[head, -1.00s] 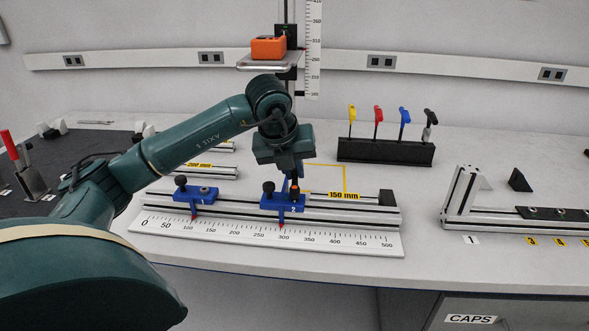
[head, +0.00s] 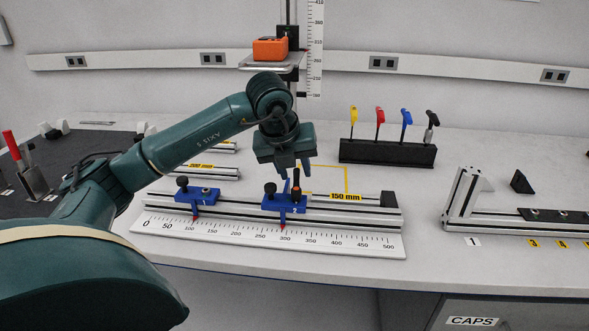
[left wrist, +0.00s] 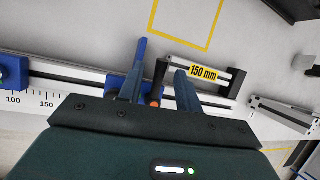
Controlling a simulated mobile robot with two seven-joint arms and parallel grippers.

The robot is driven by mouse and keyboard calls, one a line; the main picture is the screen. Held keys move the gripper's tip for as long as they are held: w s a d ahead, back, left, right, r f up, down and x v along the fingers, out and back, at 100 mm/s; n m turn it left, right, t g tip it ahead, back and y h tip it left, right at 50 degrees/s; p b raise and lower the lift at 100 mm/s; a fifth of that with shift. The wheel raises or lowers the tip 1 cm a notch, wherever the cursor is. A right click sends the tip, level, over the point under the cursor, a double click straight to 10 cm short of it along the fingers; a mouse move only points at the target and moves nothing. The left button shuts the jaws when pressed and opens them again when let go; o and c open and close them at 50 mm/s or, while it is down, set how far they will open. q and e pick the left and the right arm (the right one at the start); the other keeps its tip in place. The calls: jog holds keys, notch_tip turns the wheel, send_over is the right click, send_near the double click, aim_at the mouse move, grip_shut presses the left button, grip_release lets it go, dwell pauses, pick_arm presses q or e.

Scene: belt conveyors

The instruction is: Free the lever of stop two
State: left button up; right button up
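Stop two appears to be the right-hand blue stop (head: 273,204) on the aluminium rail, its red pointer near 300 on the scale. Its black lever (head: 297,188) stands upright in the head view. In the left wrist view the black lever (left wrist: 159,82), with an orange end, shows between my fingers. My left gripper (head: 294,168) is open, its two blue fingers apart above and just behind the lever. It also shows in the left wrist view (left wrist: 160,74). I cannot tell whether a finger touches the lever. My right gripper is not in view.
Another blue stop (head: 195,195) with a black knob sits left on the rail, near 100. A white scale (head: 350,243) lies along the front. A black rack (head: 385,153) of coloured hex keys stands behind. A second rail (head: 500,228) lies right.

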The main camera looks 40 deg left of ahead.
pick_arm(q)
jog(key=v, duration=1.2)
jog(key=shift+r+p, duration=0.3)
jog(key=shift+p, duration=0.05)
jog(key=shift+s+f, duration=0.1)
